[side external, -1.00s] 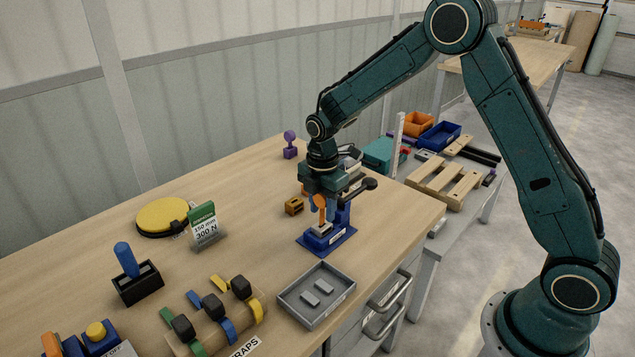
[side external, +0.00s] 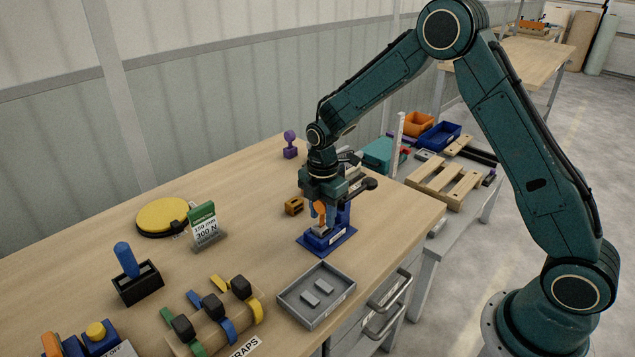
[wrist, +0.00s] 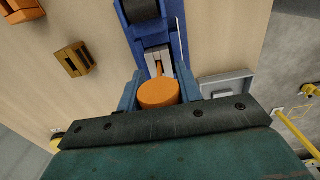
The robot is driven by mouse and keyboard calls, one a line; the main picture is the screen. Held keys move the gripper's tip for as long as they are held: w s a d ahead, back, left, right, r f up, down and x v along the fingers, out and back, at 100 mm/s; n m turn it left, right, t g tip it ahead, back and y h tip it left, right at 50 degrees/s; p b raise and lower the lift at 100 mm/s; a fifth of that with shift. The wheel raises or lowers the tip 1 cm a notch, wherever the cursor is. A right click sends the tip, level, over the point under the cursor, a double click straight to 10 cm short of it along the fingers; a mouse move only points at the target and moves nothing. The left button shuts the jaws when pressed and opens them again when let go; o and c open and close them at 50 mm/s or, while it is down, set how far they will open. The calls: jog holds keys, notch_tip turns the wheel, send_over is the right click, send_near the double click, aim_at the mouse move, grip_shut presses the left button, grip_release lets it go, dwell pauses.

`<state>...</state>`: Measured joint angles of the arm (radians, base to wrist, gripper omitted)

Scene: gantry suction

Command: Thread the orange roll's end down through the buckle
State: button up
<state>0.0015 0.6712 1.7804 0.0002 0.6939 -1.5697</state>
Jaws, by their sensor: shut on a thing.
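The orange roll (wrist: 158,93) is between the fingers of my gripper (wrist: 160,88), which is shut on it. In the side view the orange roll (side external: 319,209) shows below my gripper (side external: 320,215), low over the blue fixture (side external: 338,236). In the wrist view a grey metal piece, seemingly the buckle (wrist: 156,58), sits on the blue fixture just ahead of the roll. A narrow orange strip shows at the grey piece. Whether it passes through the slot I cannot tell. The roll hides part of the fixture.
A small tan block (side external: 294,206) stands left of the fixture. A grey tray (side external: 316,296) lies in front of it. A rack of coloured straps (side external: 215,318), a sign (side external: 205,226) and a yellow disc (side external: 164,217) are farther left. The table between is clear.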

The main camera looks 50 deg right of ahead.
jog(key=shift+f, duration=1.35)
jog(key=o, duration=1.1)
jog(key=shift+c, duration=0.2)
notch_tip(320, 180, up, 13)
jog(key=shift+w+f, duration=0.1)
jog(key=shift+r, duration=0.6)
